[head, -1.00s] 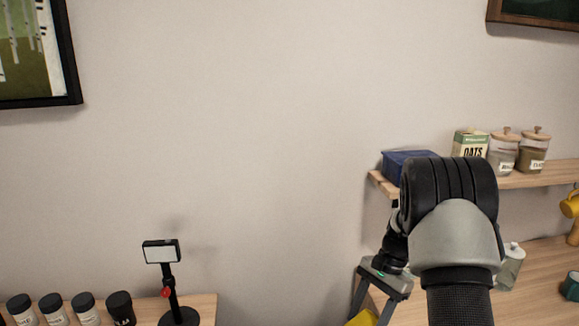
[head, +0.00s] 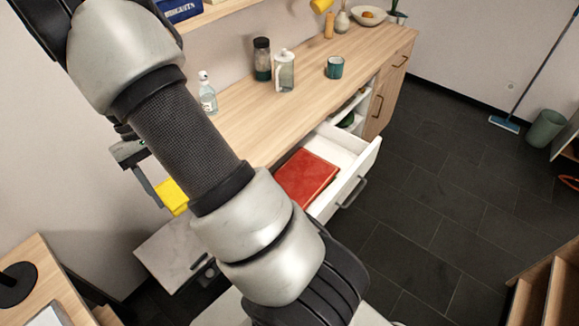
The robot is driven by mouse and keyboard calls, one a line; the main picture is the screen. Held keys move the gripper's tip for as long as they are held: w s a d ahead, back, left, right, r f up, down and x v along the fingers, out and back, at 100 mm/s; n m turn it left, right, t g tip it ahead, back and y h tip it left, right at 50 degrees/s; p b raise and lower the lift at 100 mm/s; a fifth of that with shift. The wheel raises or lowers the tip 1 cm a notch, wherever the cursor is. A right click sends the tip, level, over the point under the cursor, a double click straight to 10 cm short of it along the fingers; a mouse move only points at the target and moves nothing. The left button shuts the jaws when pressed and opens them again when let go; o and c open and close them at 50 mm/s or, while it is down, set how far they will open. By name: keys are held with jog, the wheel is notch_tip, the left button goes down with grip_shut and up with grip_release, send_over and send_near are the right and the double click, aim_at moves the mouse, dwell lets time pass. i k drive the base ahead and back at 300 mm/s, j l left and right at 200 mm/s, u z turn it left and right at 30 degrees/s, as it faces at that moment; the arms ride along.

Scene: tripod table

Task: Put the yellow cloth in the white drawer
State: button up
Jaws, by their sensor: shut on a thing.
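My gripper (head: 158,186) is at the left of the head view, partly hidden behind my arm. It is shut on the yellow cloth (head: 171,196), which hangs at its fingers and is partly covered by my arm. The white drawer (head: 346,160) stands open in the wooden counter, to the right of my gripper and apart from it. A red book (head: 307,178) lies inside the drawer. The drawer's near left part is hidden by my arm.
On the counter (head: 300,103) stand a clear bottle (head: 207,93), a dark-lidded jar (head: 262,60), a glass jug (head: 284,72) and a teal mug (head: 334,67). A marble-topped table (head: 160,250) is below my gripper. Dark floor (head: 430,220) is free at the right.

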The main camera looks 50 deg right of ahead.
aim_at(335, 159)
jog(key=l+u, duration=0.1)
jog(key=u, duration=0.3)
jog(key=l+u, duration=0.1)
jog(key=u, duration=0.35)
jog(key=k+u, duration=0.1)
jog(key=u, duration=0.3)
jog(key=k+l+u, duration=0.25)
jog(key=u, duration=0.25)
jog(key=k+l+u, duration=0.1)
jog(key=k+u, duration=0.25)
jog(key=u, duration=0.15)
jog(key=k+z, duration=0.3)
jog(key=z, duration=0.15)
jog(key=k+l+z, duration=0.2)
jog(key=z, duration=0.75)
jog(key=k+l+z, duration=0.1)
jog(key=z, duration=0.3)
jog(key=l+z, duration=0.15)
jog(key=z, duration=0.3)
jog(key=l+z, duration=0.15)
jog(key=z, duration=0.25)
